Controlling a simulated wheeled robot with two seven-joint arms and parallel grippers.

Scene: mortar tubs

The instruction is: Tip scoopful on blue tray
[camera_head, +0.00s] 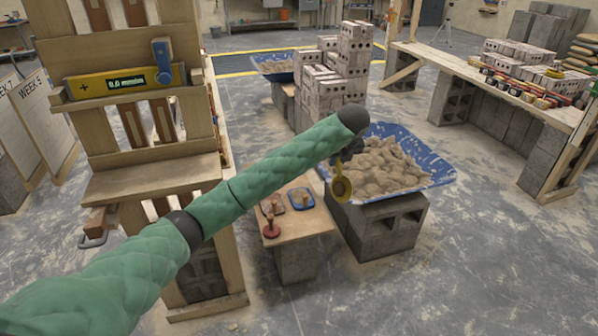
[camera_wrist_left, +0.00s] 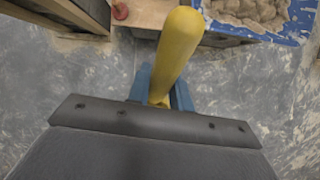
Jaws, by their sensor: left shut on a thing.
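My left gripper (camera_head: 345,157) is shut on a yellow scoop (camera_head: 341,187) that hangs below it, at the near left edge of the big blue tub (camera_head: 440,172). The tub holds a heap of tan mortar (camera_head: 385,165). In the left wrist view the scoop's yellow handle (camera_wrist_left: 178,45) rises from between the blue fingers (camera_wrist_left: 160,90). I cannot tell whether the scoop carries mortar. A small blue tray (camera_head: 301,206) lies on a low wooden stand (camera_head: 300,225), left of the scoop. My right gripper is not in view.
A reddish small tray (camera_head: 272,204) and a red-handled tool (camera_head: 271,230) share the stand. Concrete blocks (camera_head: 385,230) bear the tub. A brick stack (camera_head: 335,75) rises behind. The floor at right front is clear.

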